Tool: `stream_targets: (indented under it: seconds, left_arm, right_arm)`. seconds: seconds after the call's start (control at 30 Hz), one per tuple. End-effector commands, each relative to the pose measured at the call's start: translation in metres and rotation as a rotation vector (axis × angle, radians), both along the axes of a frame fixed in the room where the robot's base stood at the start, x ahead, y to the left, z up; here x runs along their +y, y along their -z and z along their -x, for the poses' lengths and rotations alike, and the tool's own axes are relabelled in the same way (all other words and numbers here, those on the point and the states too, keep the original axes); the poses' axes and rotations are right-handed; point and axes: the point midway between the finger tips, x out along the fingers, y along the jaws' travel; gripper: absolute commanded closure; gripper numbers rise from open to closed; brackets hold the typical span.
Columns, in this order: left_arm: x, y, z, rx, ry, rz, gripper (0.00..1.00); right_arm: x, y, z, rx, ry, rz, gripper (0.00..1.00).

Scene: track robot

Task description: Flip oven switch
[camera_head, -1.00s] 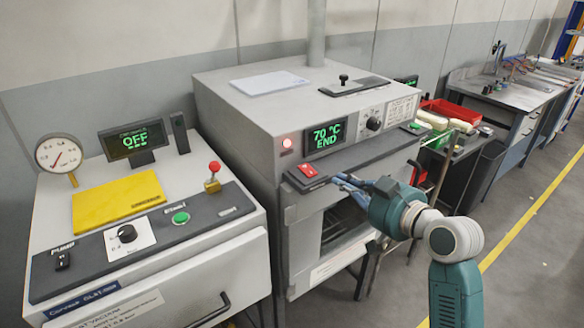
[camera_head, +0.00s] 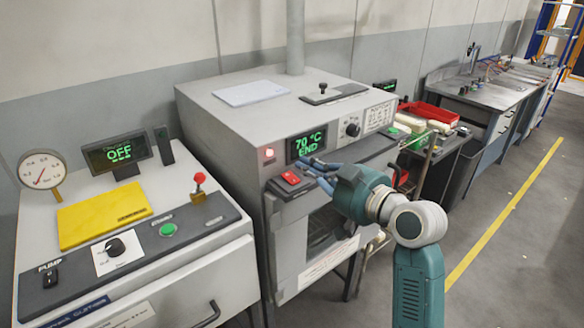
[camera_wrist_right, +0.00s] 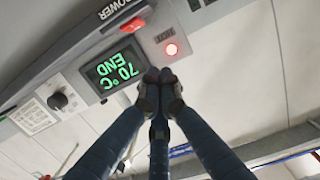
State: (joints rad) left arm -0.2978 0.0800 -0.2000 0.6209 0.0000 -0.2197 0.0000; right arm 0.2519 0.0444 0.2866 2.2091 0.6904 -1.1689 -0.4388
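The oven (camera_head: 232,128) is a grey box with a green display reading "70 °C END" (camera_head: 306,145). Its red switch (camera_head: 291,178) sits on the ledge below the display, and shows near the top of the right wrist view (camera_wrist_right: 133,24) beside the word POWER. A red lamp (camera_wrist_right: 171,49) glows beside the display. My right gripper (camera_head: 308,168) is just right of the switch, in front of the display's lower edge. In the right wrist view its dark fingertips (camera_wrist_right: 160,84) are together and hold nothing visible. Contact with the switch is not seen. My left gripper is out of view.
At left stands another machine (camera_head: 215,254) with a yellow pad (camera_head: 103,214), a green button (camera_head: 168,230), a red-topped lever (camera_head: 199,187) and a display reading OFF (camera_head: 118,152). A cart with a red bin (camera_head: 430,113) stands right of the oven. The floor at right is clear.

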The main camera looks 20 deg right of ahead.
Motion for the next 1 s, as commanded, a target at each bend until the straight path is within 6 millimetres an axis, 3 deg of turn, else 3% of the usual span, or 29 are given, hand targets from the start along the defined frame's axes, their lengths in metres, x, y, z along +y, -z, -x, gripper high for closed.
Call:
stream_targets:
  seconds: [0.03, 0.23, 0.3, 0.5, 1.0]
  left_arm:
    - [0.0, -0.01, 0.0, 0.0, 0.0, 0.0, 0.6]
    - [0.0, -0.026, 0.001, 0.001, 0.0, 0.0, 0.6]
    - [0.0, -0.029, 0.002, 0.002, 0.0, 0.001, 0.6]
    - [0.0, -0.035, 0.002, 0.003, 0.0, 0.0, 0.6]
    - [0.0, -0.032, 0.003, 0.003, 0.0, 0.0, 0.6]
  right_arm:
    - [0.005, -0.004, -0.012, 0.001, -0.002, -0.006, 1.0]
    - [0.02, 0.002, -0.05, 0.002, -0.003, -0.005, 1.0]
    - [0.019, 0.019, -0.05, 0.008, 0.0, -0.004, 1.0]
    - [0.02, 0.04, -0.053, 0.002, -0.001, -0.003, 1.0]
    - [0.019, 0.048, -0.056, 0.0, -0.001, 0.0, 1.0]
